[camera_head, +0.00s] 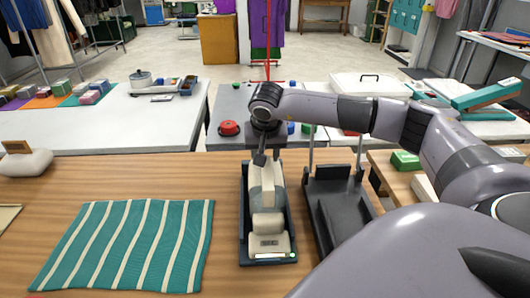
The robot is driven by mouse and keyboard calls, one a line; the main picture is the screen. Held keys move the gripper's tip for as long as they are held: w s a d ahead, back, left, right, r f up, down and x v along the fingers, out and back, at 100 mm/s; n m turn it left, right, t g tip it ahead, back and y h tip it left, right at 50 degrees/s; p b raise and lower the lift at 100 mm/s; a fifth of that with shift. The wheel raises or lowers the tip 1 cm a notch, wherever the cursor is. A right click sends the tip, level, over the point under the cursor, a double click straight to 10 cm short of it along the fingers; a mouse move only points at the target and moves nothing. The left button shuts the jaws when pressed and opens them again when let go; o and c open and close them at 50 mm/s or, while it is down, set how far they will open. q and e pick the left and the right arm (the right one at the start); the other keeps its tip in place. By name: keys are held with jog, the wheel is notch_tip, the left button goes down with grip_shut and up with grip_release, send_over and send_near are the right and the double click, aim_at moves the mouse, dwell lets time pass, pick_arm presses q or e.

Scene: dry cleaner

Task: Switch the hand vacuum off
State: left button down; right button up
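The hand vacuum (266,222), a cream and grey body, lies lengthwise in a narrow dark blue tray (245,243) on the wooden table. A small bright green-white spot (292,255) shows at the tray's near right end; I cannot tell whether it is a lamp of the vacuum. My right arm reaches in from the right, and its gripper (262,158) points down at the vacuum's far end. The gripper hides part of that end, and I cannot tell whether it touches. Its finger gap is too small to make out. My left gripper is out of view.
A black stand with two upright posts (338,205) is just right of the tray. A teal-and-white striped cloth (128,245) lies to the left. A cream iron-like object (25,162) is at the far left. Bare wood lies between cloth and tray.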

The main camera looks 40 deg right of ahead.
grip_shut()
jog(key=shift+w+d+r+g+y+p, duration=0.15)
jog(key=shift+r+g+y+p, duration=0.2)
jog(key=shift+p, duration=0.45)
jog(key=shift+w+d+f+g+y+p, duration=0.15)
jog(key=shift+w+f+g+y+p, duration=0.1)
jog(key=shift+g+y+p, duration=0.45)
jog(key=shift+o, duration=0.9)
grip_release()
jog(key=shift+s+a+r+b, duration=0.1)
jog(key=shift+s+r+b, duration=0.05)
jog(key=shift+r, duration=1.05)
jog(key=shift+s+a+r+b, duration=0.15)
jog(key=shift+r+b, duration=0.05)
jog(key=shift+r, duration=0.95)
jog(key=shift+s+a+r+b, duration=0.1)
jog(key=shift+s+r+b, duration=0.05)
jog(key=shift+r, duration=1.05)
